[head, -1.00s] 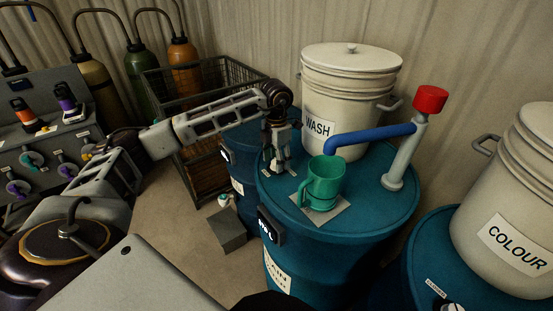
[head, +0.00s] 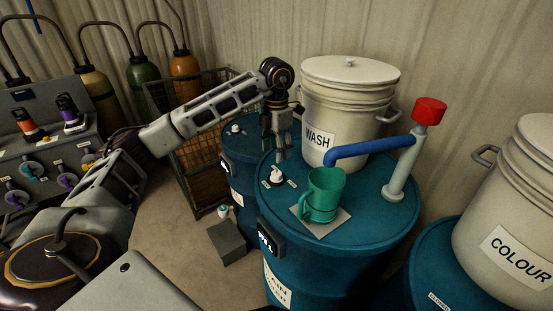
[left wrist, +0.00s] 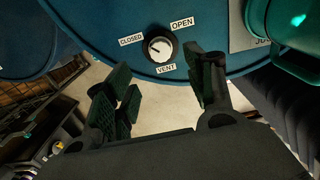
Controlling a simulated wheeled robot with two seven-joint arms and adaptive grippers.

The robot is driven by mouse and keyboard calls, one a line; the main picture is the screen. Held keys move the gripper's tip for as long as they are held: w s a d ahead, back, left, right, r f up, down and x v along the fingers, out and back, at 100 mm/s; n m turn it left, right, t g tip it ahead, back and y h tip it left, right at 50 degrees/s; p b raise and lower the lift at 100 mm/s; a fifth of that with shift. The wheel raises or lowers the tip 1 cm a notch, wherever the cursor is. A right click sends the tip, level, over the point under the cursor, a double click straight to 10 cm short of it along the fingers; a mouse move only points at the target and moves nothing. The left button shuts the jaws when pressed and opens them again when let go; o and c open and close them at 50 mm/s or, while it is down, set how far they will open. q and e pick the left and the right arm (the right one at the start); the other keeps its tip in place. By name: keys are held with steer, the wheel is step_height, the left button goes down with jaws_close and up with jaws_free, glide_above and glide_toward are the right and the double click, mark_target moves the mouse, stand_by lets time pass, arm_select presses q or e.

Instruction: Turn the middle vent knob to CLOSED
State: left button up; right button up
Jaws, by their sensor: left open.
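The middle vent knob (head: 276,174) is a small white-and-black dial on top of the middle blue drum (head: 375,222). In the left wrist view the knob (left wrist: 160,45) has a CLOSED label (left wrist: 131,40) at its left, an OPEN label (left wrist: 182,23) at its upper right and a VENT label (left wrist: 167,69) below. Its pale pointer seems to slant toward CLOSED. My left gripper (head: 281,158) is open and empty, just above and behind the knob, apart from it. In the left wrist view its spread fingers (left wrist: 163,95) lie below the knob. My right gripper is not in view.
A green jug (head: 324,195) stands on a grey mat right of the knob, under a blue spout (head: 370,148) with a red top. A white WASH bucket (head: 350,95) stands behind. Another drum (head: 236,150) is at the left, with a wire crate (head: 200,160) beyond.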

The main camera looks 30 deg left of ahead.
arm_select(q)
steer(key=shift+r, duration=1.55)
